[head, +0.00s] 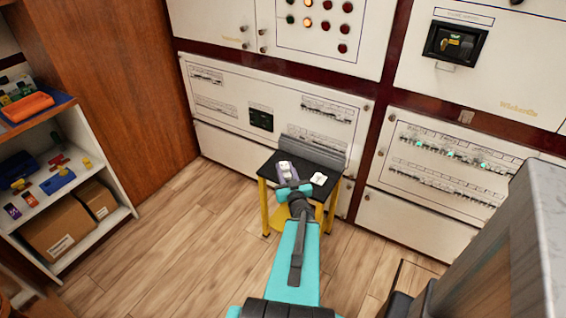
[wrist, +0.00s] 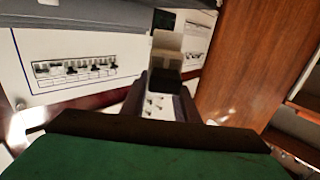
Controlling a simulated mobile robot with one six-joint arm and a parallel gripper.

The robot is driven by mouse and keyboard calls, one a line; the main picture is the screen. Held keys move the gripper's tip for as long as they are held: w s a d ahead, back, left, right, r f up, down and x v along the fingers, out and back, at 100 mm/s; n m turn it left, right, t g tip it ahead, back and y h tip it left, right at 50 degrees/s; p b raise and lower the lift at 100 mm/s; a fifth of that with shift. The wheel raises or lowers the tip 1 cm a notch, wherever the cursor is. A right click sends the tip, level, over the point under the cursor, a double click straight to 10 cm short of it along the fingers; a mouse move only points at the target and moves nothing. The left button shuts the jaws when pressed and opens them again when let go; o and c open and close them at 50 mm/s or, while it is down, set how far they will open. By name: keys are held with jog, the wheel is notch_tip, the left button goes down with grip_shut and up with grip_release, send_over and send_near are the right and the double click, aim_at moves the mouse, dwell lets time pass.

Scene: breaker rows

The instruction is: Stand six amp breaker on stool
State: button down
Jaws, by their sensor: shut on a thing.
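A pale grey-white breaker (head: 285,168) is in my gripper (head: 288,178), over the left part of the stool in the head view. The stool has a black top (head: 268,170) and yellow legs. In the wrist view the breaker (wrist: 166,58) stands out beyond my gripper (wrist: 165,100), with a dark patch on its near part. My gripper is shut on it. Whether the breaker touches the stool top cannot be told. Its rating cannot be read.
A small white item (head: 318,178) lies on the stool's right part. A grey ledge (head: 312,152) on the panel wall is close behind the stool. A shelf unit (head: 105,215) with coloured parts and boxes stands left. A grey block (head: 500,240) is at right. The wooden floor (head: 180,240) between is clear.

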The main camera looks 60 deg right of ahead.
aim_at(283, 163)
jog(key=shift+f+b+x, duration=0.2)
jog(key=shift+b+x, duration=0.9)
jog(key=shift+b, duration=0.65)
jog(key=shift+f+b+x, duration=0.15)
jog(key=shift+b+x, duration=0.95)
jog(key=shift+b, duration=0.6)
jog(key=s+d+x, duration=0.1)
jog(key=x, duration=0.9)
jog(key=shift+w+d+f, duration=0.15)
jog(key=shift+d+f, duration=0.2)
jog(key=shift+f, duration=0.05)
jog(key=shift+f+b, duration=0.3)
jog(key=shift+f, duration=1.45)
jog(key=shift+f, duration=0.2)
jog(key=c, duration=1.4)
grip_release()
jog(key=shift+r, duration=0.15)
